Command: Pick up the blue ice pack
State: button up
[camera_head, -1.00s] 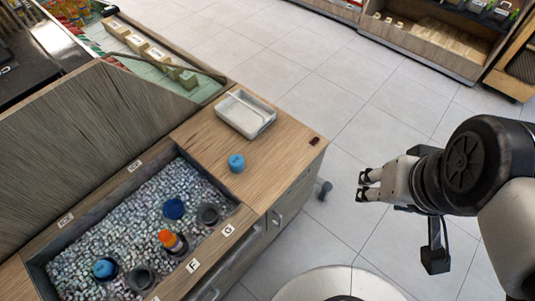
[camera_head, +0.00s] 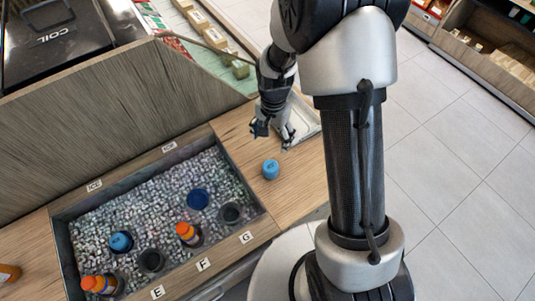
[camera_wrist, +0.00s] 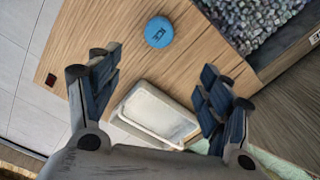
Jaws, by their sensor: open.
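The blue ice pack (camera_head: 271,169) is a small round puck-like piece standing on the wooden counter, right of the ice bin. In the wrist view it shows as a blue disc (camera_wrist: 158,32) with dark lettering on top, beyond the fingertips and between their directions. My gripper (camera_head: 273,133) is open and empty, above the counter and behind the ice pack in the head view. In the wrist view my gripper (camera_wrist: 160,65) has its two fingers spread wide, with the ice pack apart from both.
A white tray (camera_wrist: 150,112) lies on the counter under my gripper. The ice bin (camera_head: 100,185) holds ice, orange-capped bottles (camera_head: 188,234), a blue-topped item (camera_head: 121,242), a dark blue round item (camera_head: 198,199) and dark cups (camera_head: 230,213). Bare counter surrounds the ice pack.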

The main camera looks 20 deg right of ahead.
jog(key=b, duration=0.4)
send_over(271, 166)
jog(key=f, duration=1.2)
jog(key=shift+w+f, duration=0.1)
jog(key=shift+w, duration=0.15)
notch_tip(271, 166, down, 5)
jog(key=shift+s+f+b, duration=0.15)
jog(key=shift+b, duration=0.9)
jog(key=c, duration=1.2)
